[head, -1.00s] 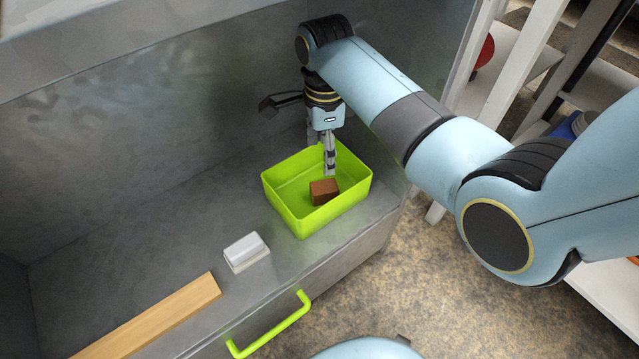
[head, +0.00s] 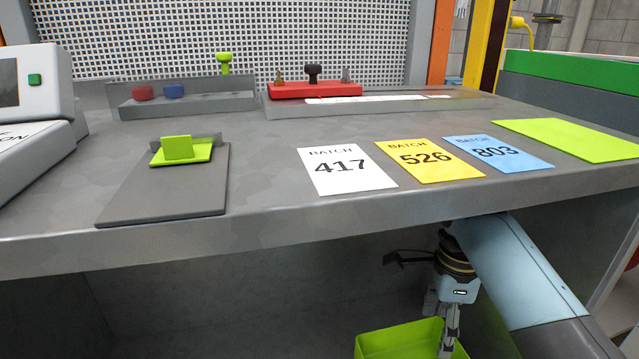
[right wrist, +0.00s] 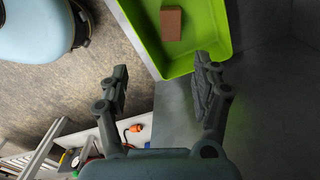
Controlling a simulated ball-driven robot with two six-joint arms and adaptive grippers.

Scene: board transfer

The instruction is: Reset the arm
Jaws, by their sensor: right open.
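My right gripper (head: 440,325) shows at the bottom right of the head view, under the worktop and above the near edge of a green bin (head: 400,343). In the right wrist view the right gripper (right wrist: 162,75) has its two fingers wide apart with nothing between them. The green bin (right wrist: 206,58) lies beyond the fingertips there, and a brown block (right wrist: 171,24) rests inside it, apart from the fingers. My left gripper is in neither view.
The worktop (head: 255,205) is above my right arm. It carries batch cards 417 (head: 345,170), 526 (head: 428,159) and 803 (head: 497,153), a grey plate with a green piece (head: 178,148), and a red fixture (head: 315,90). Shelving rails (right wrist: 42,150) stand at lower left in the wrist view.

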